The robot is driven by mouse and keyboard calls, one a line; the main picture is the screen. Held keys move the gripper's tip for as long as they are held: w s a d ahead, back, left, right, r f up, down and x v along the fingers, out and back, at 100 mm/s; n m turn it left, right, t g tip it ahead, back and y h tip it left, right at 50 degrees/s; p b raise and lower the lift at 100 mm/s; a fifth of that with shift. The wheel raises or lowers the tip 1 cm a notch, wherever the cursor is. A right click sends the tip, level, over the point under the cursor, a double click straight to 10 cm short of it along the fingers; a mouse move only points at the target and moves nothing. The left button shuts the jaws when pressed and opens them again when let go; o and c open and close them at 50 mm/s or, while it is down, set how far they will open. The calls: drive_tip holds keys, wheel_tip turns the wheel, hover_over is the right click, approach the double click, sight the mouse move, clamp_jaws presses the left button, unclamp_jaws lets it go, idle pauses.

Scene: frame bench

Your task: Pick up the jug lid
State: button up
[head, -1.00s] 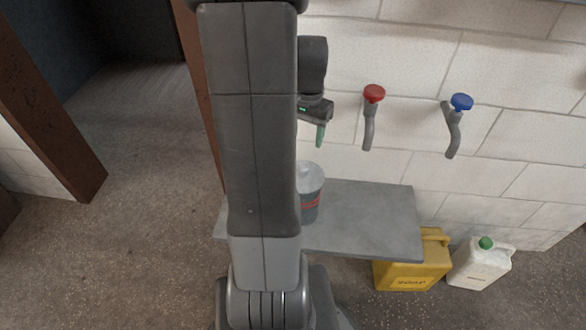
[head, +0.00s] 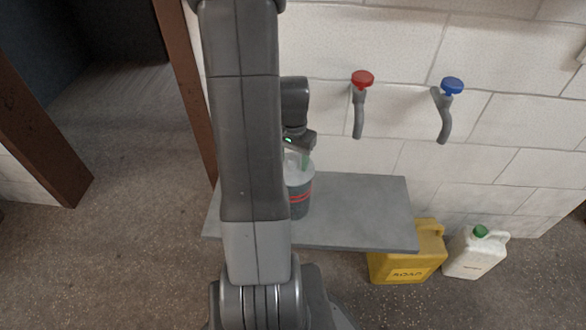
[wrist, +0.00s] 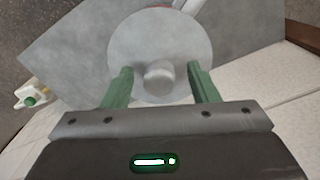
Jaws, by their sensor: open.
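The jug lid (wrist: 155,45) is a round, light grey disc with a short knob (wrist: 159,74) at its middle. It sits on top of the jug (head: 300,193), a dark grey vessel with red bands that stands on the grey bench; my arm hides its left part in the head view. My gripper (wrist: 160,76) is open, with green fingers on either side of the knob and a gap at each side. In the head view my gripper (head: 300,165) is at the top of the jug. Whether the fingers touch the lid is not clear.
The grey bench (head: 365,210) is clear to the right of the jug. A red-knobbed tap (head: 360,100) and a blue-knobbed tap (head: 448,108) stick out from the tiled wall behind. A yellow soap canister (head: 408,262) and a white canister (head: 474,254) stand on the floor at right.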

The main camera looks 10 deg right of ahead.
drive_tip(key=shift+c, duration=0.4)
drive_tip(key=c, duration=1)
drive_tip(key=shift+r, duration=0.15)
